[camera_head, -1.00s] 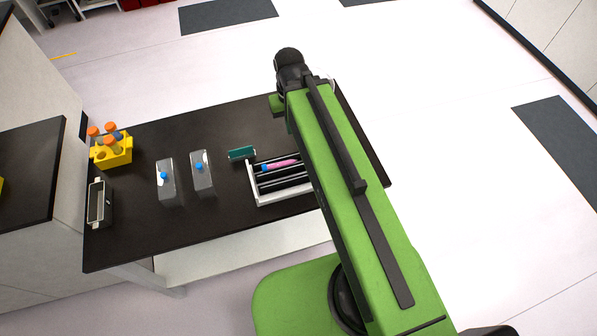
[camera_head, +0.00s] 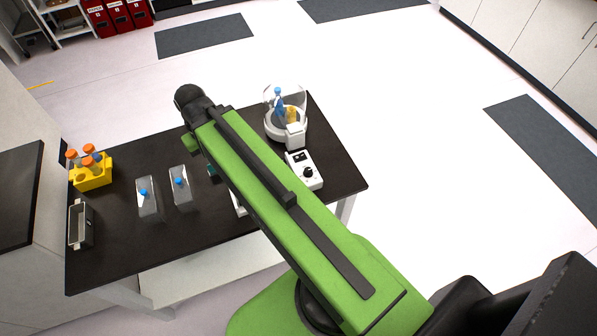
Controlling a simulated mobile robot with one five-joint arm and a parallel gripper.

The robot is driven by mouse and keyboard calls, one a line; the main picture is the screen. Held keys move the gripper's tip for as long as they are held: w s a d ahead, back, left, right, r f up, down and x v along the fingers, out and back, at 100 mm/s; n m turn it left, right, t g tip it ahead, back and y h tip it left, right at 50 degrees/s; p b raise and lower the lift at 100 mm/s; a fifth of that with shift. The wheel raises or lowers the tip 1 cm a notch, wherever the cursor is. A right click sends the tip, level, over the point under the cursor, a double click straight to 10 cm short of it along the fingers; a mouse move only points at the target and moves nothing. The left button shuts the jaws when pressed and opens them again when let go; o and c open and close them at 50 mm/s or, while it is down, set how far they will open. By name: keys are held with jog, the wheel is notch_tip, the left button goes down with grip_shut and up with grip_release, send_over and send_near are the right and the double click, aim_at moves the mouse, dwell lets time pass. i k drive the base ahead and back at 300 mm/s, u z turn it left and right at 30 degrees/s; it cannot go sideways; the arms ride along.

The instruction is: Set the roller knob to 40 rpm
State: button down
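The roller, a white frame with dark rollers, is almost wholly hidden behind my green arm; only a white sliver of it (camera_head: 238,203) shows. A white control box (camera_head: 304,170) with a black knob (camera_head: 308,173) stands on the bench right of my arm. I cannot tell whether this knob belongs to the roller, and its setting is too small to read. My arm reaches over the bench to a black wrist joint at the upper left. My gripper is hidden below the arm.
A white round machine with a clear lid (camera_head: 270,133) stands behind the control box. Two clear containers with blue caps (camera_head: 148,208) (camera_head: 181,188), a yellow rack (camera_head: 93,181) of orange-capped tubes and a metal tray (camera_head: 81,225) stand left on the dark bench (camera_head: 150,262).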

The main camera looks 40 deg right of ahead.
aim_at(308, 172)
jog(key=u, duration=0.15)
jog(key=k, duration=1.15)
jog(key=z, duration=0.65)
jog(key=i, duration=1)
jog(key=z, duration=0.05)
jog(key=k, duration=0.75)
jog(key=u, duration=1.35)
